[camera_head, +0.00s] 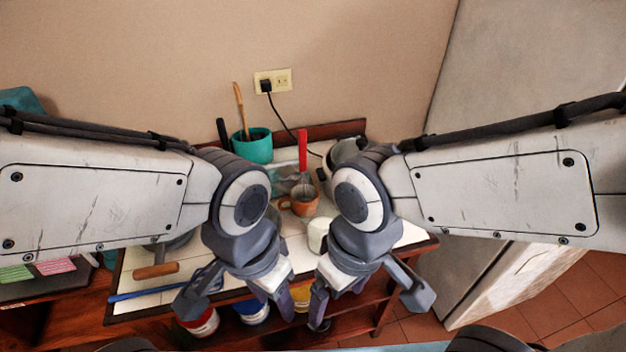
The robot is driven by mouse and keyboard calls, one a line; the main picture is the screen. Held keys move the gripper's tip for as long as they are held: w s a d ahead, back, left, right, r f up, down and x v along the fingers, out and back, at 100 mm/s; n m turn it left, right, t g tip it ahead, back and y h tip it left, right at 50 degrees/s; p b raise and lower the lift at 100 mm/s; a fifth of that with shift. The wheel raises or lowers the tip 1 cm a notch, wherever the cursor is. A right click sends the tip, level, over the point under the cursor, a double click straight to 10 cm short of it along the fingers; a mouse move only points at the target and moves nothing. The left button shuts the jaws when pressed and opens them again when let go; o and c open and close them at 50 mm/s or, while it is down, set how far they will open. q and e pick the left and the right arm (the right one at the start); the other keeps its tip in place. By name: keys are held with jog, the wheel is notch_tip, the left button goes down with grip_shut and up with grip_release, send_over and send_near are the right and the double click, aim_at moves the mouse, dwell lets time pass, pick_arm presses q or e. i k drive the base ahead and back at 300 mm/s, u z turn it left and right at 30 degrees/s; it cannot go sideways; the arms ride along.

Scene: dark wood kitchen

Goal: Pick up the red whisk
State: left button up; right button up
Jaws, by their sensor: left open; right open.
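The red whisk (303,148) has its red handle pointing up near the back of the tiled counter. Its lower end appears to go down into or just behind a brown-orange mug (304,201); I cannot tell which. My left gripper (235,305) is open and empty at the counter's front edge, nearer to me and left of the mug. My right gripper (368,302) is open and empty at the front edge, right of the mug. Both are apart from the whisk.
A teal pot (253,146) with a wooden utensil stands at back left. A kettle-like metal vessel (346,152) is right of the whisk, partly behind my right arm. A white cup (318,234) stands before the mug. A fridge (530,60) is at right. Tins (199,322) sit below.

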aim_at(303, 133)
jog(key=k, duration=1.3)
jog(key=z, duration=0.6)
jog(key=i, duration=0.55)
jog(key=z, duration=0.7)
jog(key=i, duration=1.45)
jog(key=u, duration=0.85)
jog(key=i, duration=0.45)
jog(key=u, duration=0.45)
